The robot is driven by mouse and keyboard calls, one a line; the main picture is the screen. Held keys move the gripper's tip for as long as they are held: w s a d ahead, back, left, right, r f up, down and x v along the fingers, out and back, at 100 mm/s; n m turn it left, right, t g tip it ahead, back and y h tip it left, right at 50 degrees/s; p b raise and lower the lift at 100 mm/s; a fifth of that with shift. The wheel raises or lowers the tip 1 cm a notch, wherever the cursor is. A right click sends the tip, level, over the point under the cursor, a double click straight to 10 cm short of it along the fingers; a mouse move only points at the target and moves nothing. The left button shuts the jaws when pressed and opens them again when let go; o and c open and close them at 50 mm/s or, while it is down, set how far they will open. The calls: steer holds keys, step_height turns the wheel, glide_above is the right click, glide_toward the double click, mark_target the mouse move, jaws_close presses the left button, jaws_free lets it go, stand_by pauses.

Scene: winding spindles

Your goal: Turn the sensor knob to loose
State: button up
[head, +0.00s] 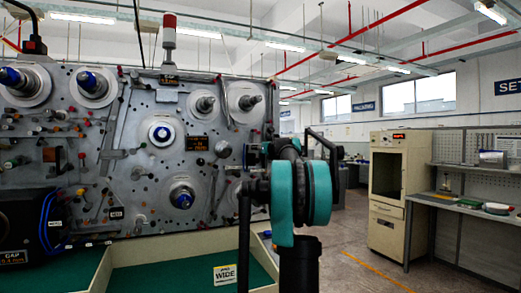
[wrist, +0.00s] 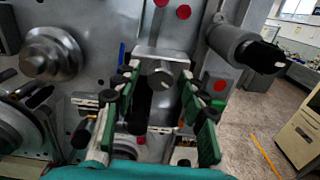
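A round silver knob (wrist: 161,76) on a pale metal block shows in the wrist view, between the far ends of my fingers. It looks like the sensor knob, but I cannot read a label or its setting. My gripper (wrist: 159,88) is open, with green-padded fingers on either side of the knob. I cannot tell whether either finger touches it. In the head view my teal and black arm reaches to the right end of the machine panel (head: 140,85) and hides the knob and the fingers.
A dark-ended cylinder (wrist: 245,48) juts out right of the knob in the wrist view. A large metal spindle (wrist: 50,55) stands at left. Green trays with a WIDE label (head: 225,273) lie below the panel. Floor is open at right, before a beige cabinet (head: 388,228).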

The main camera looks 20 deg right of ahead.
jaws_close()
steer(key=shift+n, duration=11.9)
steer(key=shift+o, duration=1.1)
jaws_free()
